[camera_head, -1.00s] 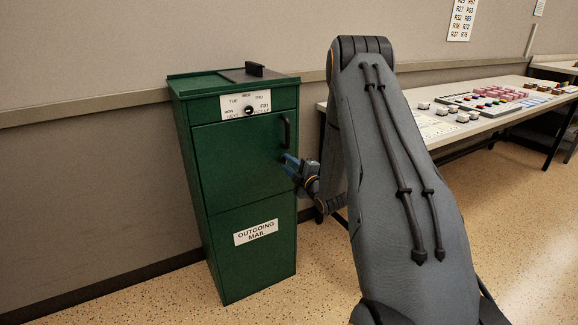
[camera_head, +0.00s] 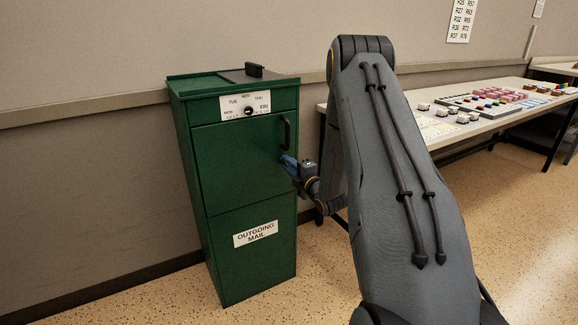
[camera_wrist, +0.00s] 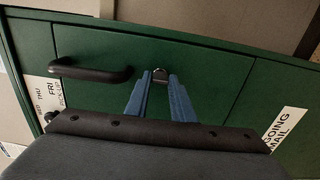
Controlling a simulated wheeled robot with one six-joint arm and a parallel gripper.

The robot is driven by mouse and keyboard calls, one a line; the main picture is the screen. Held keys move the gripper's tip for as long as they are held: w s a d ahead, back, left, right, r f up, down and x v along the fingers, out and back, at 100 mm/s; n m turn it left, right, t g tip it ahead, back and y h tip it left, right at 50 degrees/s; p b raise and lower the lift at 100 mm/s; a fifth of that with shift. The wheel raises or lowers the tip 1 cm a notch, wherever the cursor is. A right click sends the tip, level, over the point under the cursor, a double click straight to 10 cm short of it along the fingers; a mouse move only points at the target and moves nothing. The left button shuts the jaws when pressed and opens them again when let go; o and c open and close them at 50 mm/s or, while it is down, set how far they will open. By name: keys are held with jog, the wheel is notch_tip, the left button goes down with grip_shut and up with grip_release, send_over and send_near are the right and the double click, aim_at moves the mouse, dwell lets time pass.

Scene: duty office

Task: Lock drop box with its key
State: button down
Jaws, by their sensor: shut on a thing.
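The green drop box (camera_head: 240,170) stands against the wall at left of centre in the head view, with its door closed. My gripper (camera_head: 287,164) is at the right side of its door, just below the black handle (camera_head: 286,133). In the wrist view my gripper (camera_wrist: 160,86) has its two blue fingers close together at a small metal piece (camera_wrist: 160,75) on the door front, which looks like the key's head at the lock. The rest of the key and the keyhole are hidden. The handle also shows in the wrist view (camera_wrist: 92,71), left of the fingers.
A day dial (camera_head: 249,110) is on the box's upper front, and an "OUTGOING MAIL" label (camera_head: 256,233) on its lower front. A table (camera_head: 455,132) with several small items stands at the right. The floor in front of the box is clear.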

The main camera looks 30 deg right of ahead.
jog(key=c, duration=1.5)
grip_release()
jog(key=s, duration=0.7)
jog(key=shift+s+d, duration=0.1)
jog(key=shift+s, duration=0.3)
